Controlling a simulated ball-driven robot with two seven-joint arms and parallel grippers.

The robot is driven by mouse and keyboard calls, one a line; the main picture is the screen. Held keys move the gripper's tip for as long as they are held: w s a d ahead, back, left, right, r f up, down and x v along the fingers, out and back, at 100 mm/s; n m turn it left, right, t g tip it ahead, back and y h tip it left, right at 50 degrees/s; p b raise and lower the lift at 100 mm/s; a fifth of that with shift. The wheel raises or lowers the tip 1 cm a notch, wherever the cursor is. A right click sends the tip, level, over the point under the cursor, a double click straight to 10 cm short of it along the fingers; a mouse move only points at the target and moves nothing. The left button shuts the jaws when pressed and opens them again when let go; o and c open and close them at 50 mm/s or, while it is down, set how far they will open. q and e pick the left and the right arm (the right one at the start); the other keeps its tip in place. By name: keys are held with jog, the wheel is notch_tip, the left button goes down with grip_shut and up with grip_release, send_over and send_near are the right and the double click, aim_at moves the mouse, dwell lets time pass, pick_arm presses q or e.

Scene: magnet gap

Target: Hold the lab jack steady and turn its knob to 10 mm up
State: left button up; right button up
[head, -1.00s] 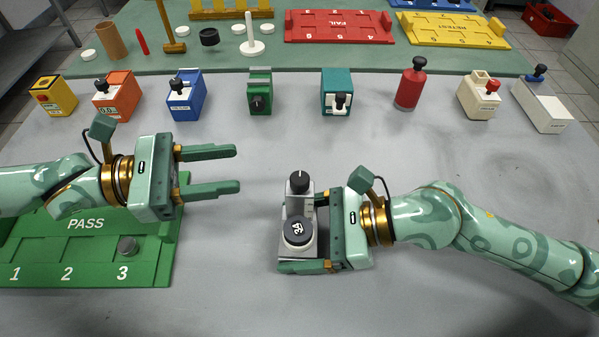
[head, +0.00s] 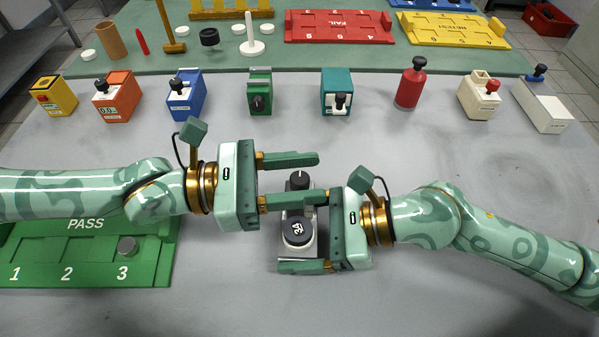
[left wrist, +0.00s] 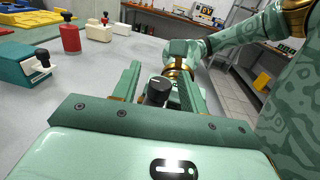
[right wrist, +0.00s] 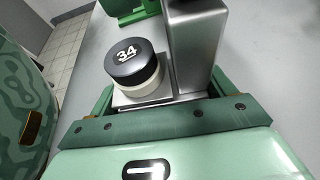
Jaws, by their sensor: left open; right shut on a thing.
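The grey lab jack (head: 298,252) stands on the table, with a black-topped disc marked 34 (head: 298,231) on its low front part. Its black knob (head: 299,180), with a white mark, tops the upright column behind. My right gripper (head: 284,234) is shut on the jack's body from the right. The disc (right wrist: 134,60) and column (right wrist: 196,45) also show in the right wrist view. My left gripper (head: 317,177) is open, one finger on each side of the knob. The left wrist view shows the knob (left wrist: 157,92) between the fingers; I cannot tell whether they touch it.
Several coloured boxes and a red bottle (head: 411,84) line the table's back. The red FAIL tray (head: 338,27) is beyond. The table's front middle is clear.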

pick_arm(q)
grip_shut()
jog(key=shift+r, duration=0.1)
